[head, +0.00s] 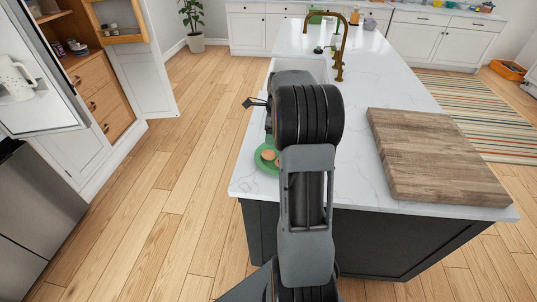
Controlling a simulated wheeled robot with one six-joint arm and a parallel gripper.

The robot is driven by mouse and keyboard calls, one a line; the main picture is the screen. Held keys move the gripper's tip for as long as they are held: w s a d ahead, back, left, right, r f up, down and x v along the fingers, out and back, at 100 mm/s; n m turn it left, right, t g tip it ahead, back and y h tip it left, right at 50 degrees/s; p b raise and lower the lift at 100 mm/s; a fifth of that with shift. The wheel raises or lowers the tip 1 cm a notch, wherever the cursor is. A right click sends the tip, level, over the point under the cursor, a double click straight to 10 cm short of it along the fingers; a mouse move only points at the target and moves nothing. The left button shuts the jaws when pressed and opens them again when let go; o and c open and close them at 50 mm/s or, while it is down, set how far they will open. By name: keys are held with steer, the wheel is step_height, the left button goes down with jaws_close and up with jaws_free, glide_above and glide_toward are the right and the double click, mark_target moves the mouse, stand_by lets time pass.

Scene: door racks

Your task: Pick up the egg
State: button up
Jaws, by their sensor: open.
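A brown egg (268,155) lies on a green plate (262,164) near the left front corner of the island's white countertop. A second brown shape beside it is partly hidden by my arm, and I cannot tell whether it is another egg. My gripper (250,103) shows at the left side of my arm, beyond and above the plate in the picture. Its dark fingers are open and apart from the egg. Much of the gripper is hidden behind my arm.
A thick wooden cutting board (436,155) lies on the countertop (354,183) to the right of my arm. A sink (310,70) with a brass faucet (341,45) is farther back. Open cabinet doors stand at the left. The wooden floor (160,185) between is clear.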

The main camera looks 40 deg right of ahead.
mark_target(269, 151)
steer(key=shift+w+a+f+p, duration=0.2)
steer(key=shift+f+p, duration=0.1)
steer(key=shift+f, duration=1.4)
steer(key=shift+w+a+f+p, duration=0.15)
steer(key=shift+f+p, duration=0.2)
steer(key=shift+f, duration=1.3)
steer(key=shift+w+a+f+p, duration=0.1)
steer(key=shift+a+f+p, duration=0.15)
steer(key=shift+f, duration=1.45)
steer(key=shift+d, duration=0.1)
steer(key=c, duration=0.7)
